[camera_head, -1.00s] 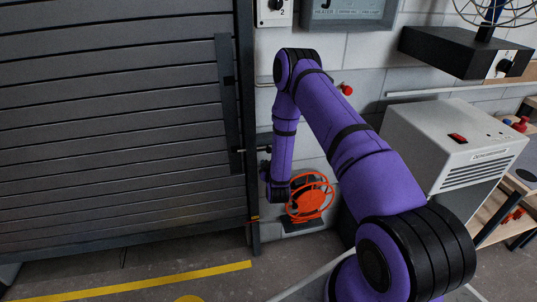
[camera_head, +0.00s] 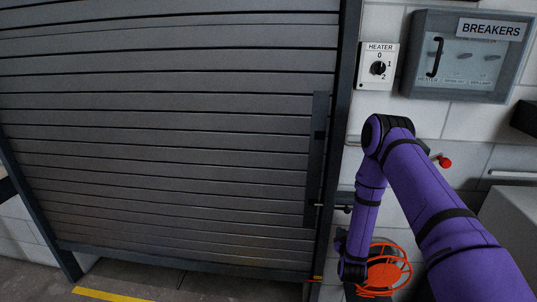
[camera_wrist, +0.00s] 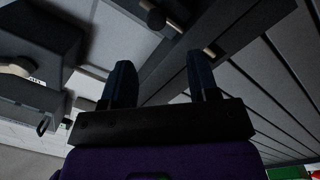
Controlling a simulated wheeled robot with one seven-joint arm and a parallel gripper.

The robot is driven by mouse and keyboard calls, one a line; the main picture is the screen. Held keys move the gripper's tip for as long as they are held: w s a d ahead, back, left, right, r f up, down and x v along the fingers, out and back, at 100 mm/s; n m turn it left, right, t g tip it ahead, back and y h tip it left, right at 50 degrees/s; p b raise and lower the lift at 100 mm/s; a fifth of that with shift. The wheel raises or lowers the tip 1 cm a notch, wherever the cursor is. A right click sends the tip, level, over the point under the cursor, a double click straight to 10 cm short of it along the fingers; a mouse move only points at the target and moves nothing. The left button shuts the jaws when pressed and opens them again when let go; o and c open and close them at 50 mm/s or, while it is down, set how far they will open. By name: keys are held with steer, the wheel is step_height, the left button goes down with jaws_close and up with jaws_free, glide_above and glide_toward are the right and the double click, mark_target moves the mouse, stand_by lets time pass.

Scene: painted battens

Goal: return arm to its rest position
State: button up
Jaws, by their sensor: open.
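My arm is purple with black bands and shows at the right of the head view, bent at the elbow with its forearm hanging down. My gripper shows in the wrist view (camera_wrist: 162,80), where its two dark fingers stand apart with nothing between them. In the head view the gripper is at the lower end of the forearm, close to the shutter's right edge, and its fingers cannot be made out there. A grey slatted shutter (camera_head: 170,110) fills the left and middle of the head view and is down near the floor.
A dark upright bar (camera_head: 316,165) and a small bolt (camera_head: 330,206) are at the shutter's right edge. An orange reel (camera_head: 384,275) is low beside my forearm. A heater switch (camera_head: 377,67), a breakers box (camera_head: 462,55) and a red knob (camera_head: 445,162) are on the white block wall.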

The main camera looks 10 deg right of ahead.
steer(key=w+a+r+m+g+y, duration=0.1)
steer(key=w+a+r+g+y, duration=0.1)
steer(key=r, duration=1.1)
steer(key=w+a+r+m+g+y, duration=0.1)
steer(key=w+a+r+y, duration=0.15)
steer(key=r, duration=0.95)
steer(key=s+a+r+g, duration=0.2)
steer(key=s+r, duration=0.3)
steer(key=r, duration=0.4)
steer(key=s+a+r+m+g+y, duration=0.1)
steer(key=s+a+r+g, duration=0.1)
steer(key=s+r, duration=0.45)
steer(key=s+a+r+g+y, duration=0.1)
steer(key=s+r, duration=0.3)
steer(key=s, duration=0.5)
steer(key=s+r+m+g, duration=0.1)
steer(key=s, duration=0.9)
steer(key=s+r+g, duration=0.2)
steer(key=s, duration=0.8)
steer(key=shift+s+a+m+g, duration=0.2)
steer(key=shift+a+m+g, duration=0.1)
steer(key=shift+a+m, duration=0.1)
